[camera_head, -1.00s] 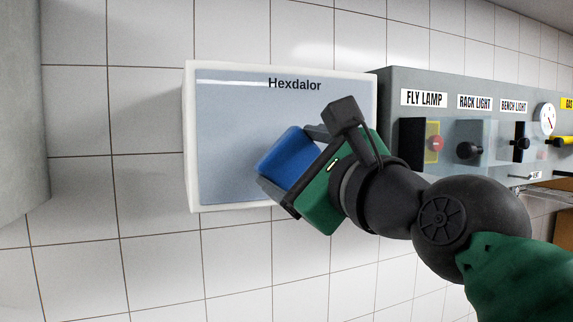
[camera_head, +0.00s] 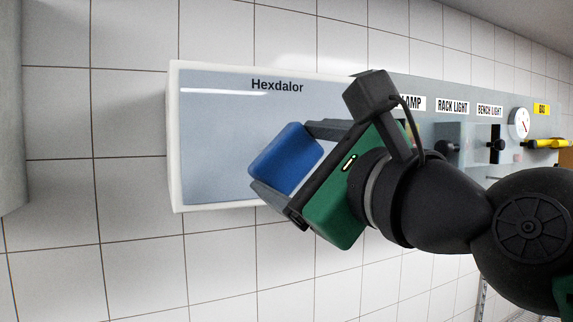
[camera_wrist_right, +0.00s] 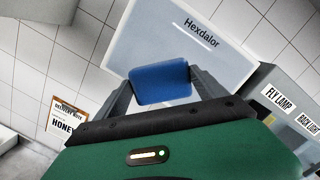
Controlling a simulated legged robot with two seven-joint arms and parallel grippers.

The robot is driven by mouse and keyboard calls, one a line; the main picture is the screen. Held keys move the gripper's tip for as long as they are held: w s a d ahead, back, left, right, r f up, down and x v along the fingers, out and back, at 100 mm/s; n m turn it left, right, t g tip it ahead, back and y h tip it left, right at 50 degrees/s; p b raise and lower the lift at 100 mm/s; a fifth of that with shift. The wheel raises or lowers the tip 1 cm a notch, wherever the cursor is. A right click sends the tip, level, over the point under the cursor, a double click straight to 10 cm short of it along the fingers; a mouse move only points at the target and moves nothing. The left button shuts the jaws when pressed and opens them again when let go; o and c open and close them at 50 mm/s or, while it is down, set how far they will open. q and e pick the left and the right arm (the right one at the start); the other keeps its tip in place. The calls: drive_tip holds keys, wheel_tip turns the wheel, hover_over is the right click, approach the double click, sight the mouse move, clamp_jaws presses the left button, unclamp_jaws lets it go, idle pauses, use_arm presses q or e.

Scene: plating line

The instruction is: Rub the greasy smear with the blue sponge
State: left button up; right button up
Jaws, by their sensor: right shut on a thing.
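The blue sponge (camera_head: 287,158) is between the fingers of my right gripper (camera_head: 290,160), which is shut on it. In the right wrist view the sponge (camera_wrist_right: 161,84) spans the gap between both fingers. Behind it is the pale grey-blue front of a white-framed box marked Hexdalor (camera_head: 215,130); the box shows in the right wrist view (camera_wrist_right: 180,45) too. I cannot tell whether the sponge touches that front. I see no greasy smear on the visible part; the sponge and gripper hide some of it. My left gripper is not in view.
A grey control panel (camera_head: 440,112) with labelled switches, a gauge (camera_head: 519,123) and a yellow gas handle (camera_head: 545,144) is on the right, partly behind my arm. White tiled wall (camera_head: 130,200) surrounds the box. A clipboard note (camera_wrist_right: 66,122) hangs at lower left in the wrist view.

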drive_tip(key=shift+s, duration=0.1)
drive_tip(key=shift+w, duration=0.4)
drive_tip(key=p+x, duration=0.2)
drive_tip(key=x, duration=0.4)
drive_tip(key=shift+w+f+p, duration=0.15)
drive_tip(key=shift+p, duration=0.25)
drive_tip(key=shift+w+a, duration=0.15)
drive_tip(key=shift+w, duration=0.15)
drive_tip(key=shift+s, duration=0.2)
drive_tip(key=shift+w, duration=0.15)
drive_tip(key=shift+w+a, duration=0.1)
drive_tip(key=shift+w, duration=0.25)
